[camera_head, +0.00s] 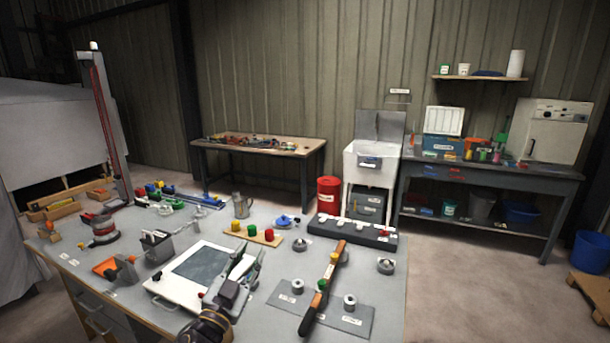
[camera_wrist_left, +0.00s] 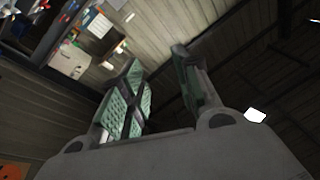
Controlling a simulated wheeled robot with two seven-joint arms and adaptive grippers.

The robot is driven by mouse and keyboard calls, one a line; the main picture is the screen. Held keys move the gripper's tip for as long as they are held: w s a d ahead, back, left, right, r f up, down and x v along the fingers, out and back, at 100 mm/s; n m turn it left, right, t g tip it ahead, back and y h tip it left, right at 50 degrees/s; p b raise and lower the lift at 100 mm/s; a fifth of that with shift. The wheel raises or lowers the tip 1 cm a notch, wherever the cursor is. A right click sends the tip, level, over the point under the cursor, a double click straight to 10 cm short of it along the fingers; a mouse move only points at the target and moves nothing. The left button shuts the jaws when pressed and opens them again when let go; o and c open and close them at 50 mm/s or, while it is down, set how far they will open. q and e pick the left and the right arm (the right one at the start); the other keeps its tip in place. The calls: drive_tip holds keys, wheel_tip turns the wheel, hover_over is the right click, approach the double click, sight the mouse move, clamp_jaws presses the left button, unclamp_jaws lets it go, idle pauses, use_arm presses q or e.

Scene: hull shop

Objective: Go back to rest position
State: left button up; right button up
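My left gripper (camera_head: 247,261) comes in from the bottom of the head view, above the grey workbench (camera_head: 240,225). In that view it overlaps the right side of a white-framed dark panel (camera_head: 200,265). I cannot tell its exact height. In the left wrist view its two green-padded fingers (camera_wrist_left: 160,75) stand apart with nothing between them. They point toward the wall and ceiling. My right gripper shows in neither view.
Right of the gripper, a wooden-handled tool (camera_head: 322,290) lies across a grey mat (camera_head: 345,320) with metal rings. A board with coloured knobs (camera_head: 258,234) lies behind it. A red upright post (camera_head: 104,120) stands at the left. Open floor (camera_head: 470,285) lies right of the bench.

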use_arm(q)
drive_tip(key=s+a+f+n+g+y, duration=0.3)
drive_tip(key=s+a+f+g+y, duration=0.15)
drive_tip(key=f, duration=0.45)
drive_tip(key=s+a+f+n+g+y, duration=0.3)
drive_tip(key=a+f, duration=0.2)
drive_tip(key=f, duration=0.4)
drive_tip(key=s+f+g+h, duration=0.1)
drive_tip(key=s+f+g, duration=0.35)
drive_tip(key=s, duration=0.45)
drive_tip(key=s+f+g+h, duration=0.1)
drive_tip(key=s+f+g, duration=0.4)
drive_tip(key=s, duration=0.4)
wheel_tip(320, 180, down, 34)
drive_tip(key=s, duration=0.2)
drive_tip(key=s+a+f, duration=0.2)
drive_tip(key=s+f, duration=0.8)
drive_tip(key=s, duration=0.1)
drive_tip(key=s+a+f+m+g, duration=0.1)
drive_tip(key=s+a+f, duration=0.2)
drive_tip(key=s+f, duration=0.6)
drive_tip(key=shift+s+a+f+g+y, duration=0.3)
drive_tip(key=shift+s+f+y, duration=0.05)
drive_tip(key=shift+s, duration=0.75)
